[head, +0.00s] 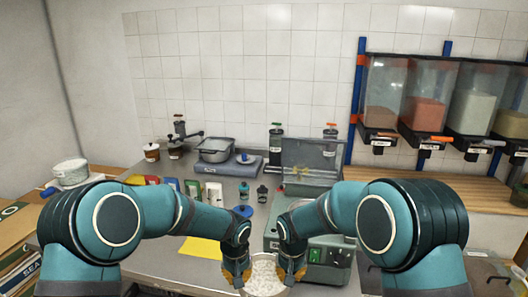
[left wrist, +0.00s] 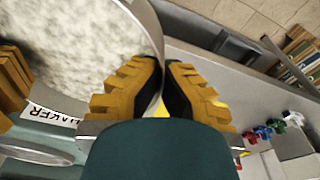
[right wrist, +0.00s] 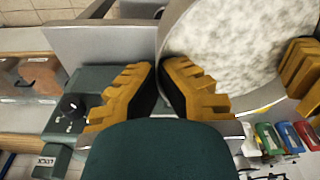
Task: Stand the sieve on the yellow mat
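The sieve (head: 265,280), a round metal pan with pale speckled contents, is at the bottom centre of the head view, cut off by the frame edge. My left gripper (head: 236,275) and my right gripper (head: 293,272) hold it from opposite sides. In the left wrist view the sieve (left wrist: 75,45) has its rim between the yellow fingers (left wrist: 163,75). In the right wrist view the sieve (right wrist: 240,45) also has its rim between the fingers (right wrist: 160,72). The yellow mat (head: 202,247) lies flat on the bench, left of the sieve, partly hidden by my left arm.
A grey-green machine (head: 330,272) with a green switch stands right of the sieve. Bottles (head: 262,193), small coloured packets (head: 194,188) and a scale with a pot (head: 215,150) stand behind. Dispensers (head: 425,95) hang at the right.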

